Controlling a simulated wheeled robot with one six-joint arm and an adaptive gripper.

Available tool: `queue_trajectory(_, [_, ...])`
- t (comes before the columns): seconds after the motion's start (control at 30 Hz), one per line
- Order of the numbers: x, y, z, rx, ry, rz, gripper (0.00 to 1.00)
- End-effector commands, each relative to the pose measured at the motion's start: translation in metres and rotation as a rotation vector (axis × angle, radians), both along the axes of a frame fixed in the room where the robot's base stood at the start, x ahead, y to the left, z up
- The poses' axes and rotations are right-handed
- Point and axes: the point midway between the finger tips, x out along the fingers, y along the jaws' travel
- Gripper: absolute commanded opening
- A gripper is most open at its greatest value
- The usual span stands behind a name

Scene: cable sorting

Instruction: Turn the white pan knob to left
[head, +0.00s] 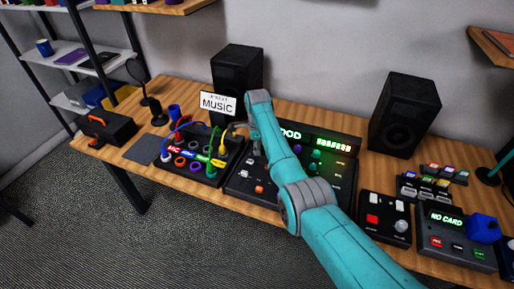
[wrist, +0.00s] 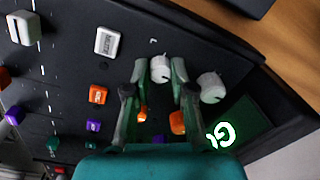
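The white pan knob (wrist: 160,68) is on the dark mixer panel (wrist: 75,85) in the wrist view, with a small white "L" mark just above it. My gripper (wrist: 158,72) has one finger on each side of this knob. The fingers are apart and a small gap shows at the left finger; I cannot tell whether the right finger touches the knob.
A second white knob (wrist: 212,87) sits right of my right finger. A white MUTE button (wrist: 107,41), orange buttons and a white fader (wrist: 23,28) are nearby. In the head view, a cable box (head: 200,172) is left of the mixer, and speakers (head: 403,112) stand behind.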

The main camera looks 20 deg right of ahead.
Motion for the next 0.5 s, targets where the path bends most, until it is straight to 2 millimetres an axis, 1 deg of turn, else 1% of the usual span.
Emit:
queue_trajectory(0.27, [0.0000,0.0000,-0.0001,0.000,0.000,0.008,0.00])
queue_trajectory(0.5, [0.0000,-0.0003,-0.0001,0.000,0.000,0.087,0.00])
